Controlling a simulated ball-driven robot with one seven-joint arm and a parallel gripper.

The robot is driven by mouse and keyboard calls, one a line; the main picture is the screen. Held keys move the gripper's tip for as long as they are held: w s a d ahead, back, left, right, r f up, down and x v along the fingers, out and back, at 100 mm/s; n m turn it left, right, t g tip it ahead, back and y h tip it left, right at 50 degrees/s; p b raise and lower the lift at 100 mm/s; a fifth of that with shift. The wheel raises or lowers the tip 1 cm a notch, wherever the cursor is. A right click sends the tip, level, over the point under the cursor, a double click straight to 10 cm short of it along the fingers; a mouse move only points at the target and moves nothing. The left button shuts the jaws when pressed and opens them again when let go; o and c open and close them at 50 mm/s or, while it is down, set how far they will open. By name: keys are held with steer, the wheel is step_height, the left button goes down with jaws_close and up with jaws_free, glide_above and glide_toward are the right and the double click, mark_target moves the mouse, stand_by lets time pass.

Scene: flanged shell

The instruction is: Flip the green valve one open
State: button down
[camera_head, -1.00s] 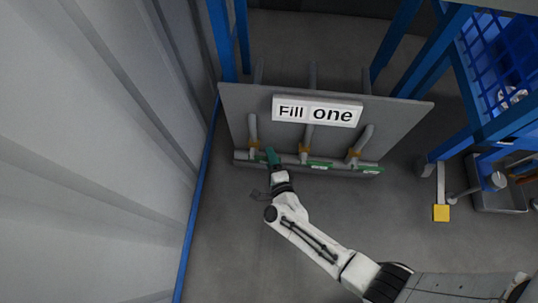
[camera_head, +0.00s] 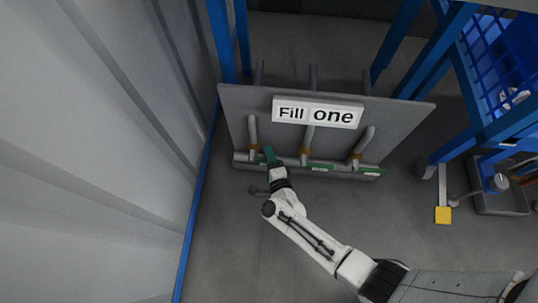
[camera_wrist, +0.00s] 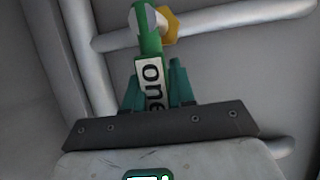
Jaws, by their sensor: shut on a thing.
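The green valve one handle (camera_wrist: 152,72), marked "one", shows in the wrist view between the teal fingers of my gripper (camera_wrist: 158,88). My gripper is shut on it. The handle runs up to a yellow-gold nut (camera_wrist: 168,25) on a grey pipe. In the head view my gripper (camera_head: 270,157) is at the leftmost pipe of the grey panel (camera_head: 225,105), and its fingers hide most of the handle. Two more green handles lie along the lower pipe, one at the middle (camera_head: 320,168) and one at the right (camera_head: 369,171).
A white sign (camera_head: 318,112) reading "Fill one" is on the panel. A corrugated grey wall (camera_head: 100,150) with a blue edge stands close on the left. A blue rack (camera_head: 480,110) and a yellow block (camera_head: 443,215) are at the right. The floor before the panel is clear.

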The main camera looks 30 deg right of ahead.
stand_by(0.4)
steer(key=shift+r+p, duration=0.55)
steer(key=shift+p, duration=0.6)
steer(key=shift+a+r+n+g+p, duration=0.1)
steer(key=shift+r+n+g+p, duration=0.4)
steer(key=shift+p, duration=0.7)
steer(key=shift+r+n+g+h+p, duration=0.1)
steer(key=shift+n+g+h+p, duration=0.2)
steer(key=shift+n+p, duration=0.55)
steer(key=shift+w+n+p, duration=0.1)
steer(key=shift+n+p, duration=0.15)
steer(key=shift+p, duration=0.4)
steer(key=c, duration=1.1)
jaws_free()
steer(key=shift+o, duration=0.2)
